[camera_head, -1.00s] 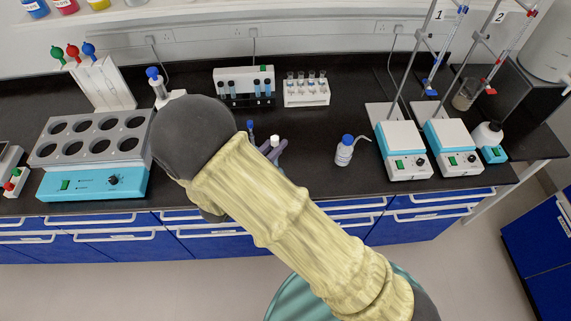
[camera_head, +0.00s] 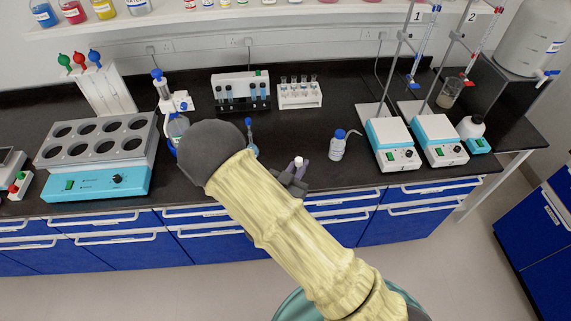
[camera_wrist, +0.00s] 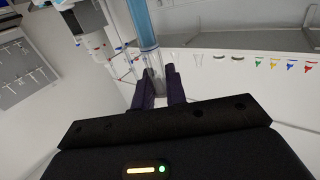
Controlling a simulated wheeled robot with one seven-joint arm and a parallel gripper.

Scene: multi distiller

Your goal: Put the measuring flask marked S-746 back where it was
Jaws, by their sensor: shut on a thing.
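My gripper (camera_head: 296,169), with purple fingers, hangs over the front part of the black bench. A white-topped piece (camera_head: 299,161) shows between its fingers; the rest of it is hidden. In the wrist view the fingers (camera_wrist: 158,86) are shut around a slim clear piece (camera_wrist: 156,72), with a blue column (camera_wrist: 148,30) in line beyond it. I cannot read a mark S-746 anywhere. A blue-stoppered flask (camera_head: 249,132) stands on the bench to the left of my gripper, partly behind my arm.
A blue-capped wash bottle (camera_head: 338,147) stands right of my gripper. Farther right are two hotplate stirrers (camera_head: 392,143) with stands. A grey heating block (camera_head: 97,147) is at left. Tube racks (camera_head: 300,95) stand at the back. Bare bench lies between the racks and gripper.

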